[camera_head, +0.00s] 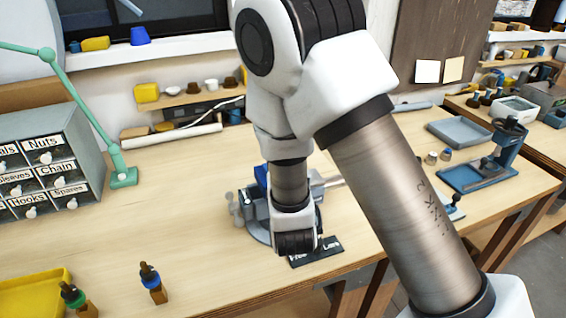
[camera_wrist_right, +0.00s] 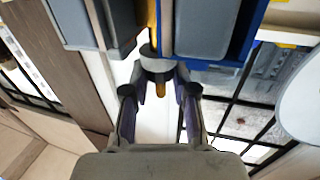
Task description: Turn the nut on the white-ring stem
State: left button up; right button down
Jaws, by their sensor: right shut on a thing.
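In the right wrist view a brass stem (camera_wrist_right: 153,25) runs between the blue and grey vise jaws (camera_wrist_right: 208,28). A grey nut-like collar (camera_wrist_right: 157,63) sits around it, with a short brass end showing beyond. My right gripper (camera_wrist_right: 160,82) is closed on the collar, one finger on each side. I cannot make out a white ring on this stem. In the head view the vise (camera_head: 258,212) stands on the bench, partly covered by my right arm, which hides the stem and fingertips. My left gripper is not in view.
Stems with a blue ring (camera_head: 149,275) and a green ring (camera_head: 72,294) stand at the front left, near a yellow tray (camera_head: 35,292). A dark label plate (camera_head: 318,252) lies by the vise. A drawer cabinet (camera_head: 50,160) and green lamp (camera_head: 123,176) are left; a blue press (camera_head: 490,165) is right.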

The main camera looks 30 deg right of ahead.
jog(key=shift+m+g+h, duration=0.5)
jog(key=shift+m+h, duration=0.1)
jog(key=shift+h, duration=0.2)
jog(key=c, duration=0.9)
grip_release()
notch_tip(320, 180, up, 10)
jog(key=shift+f, duration=0.1)
jog(key=shift+w, duration=0.1)
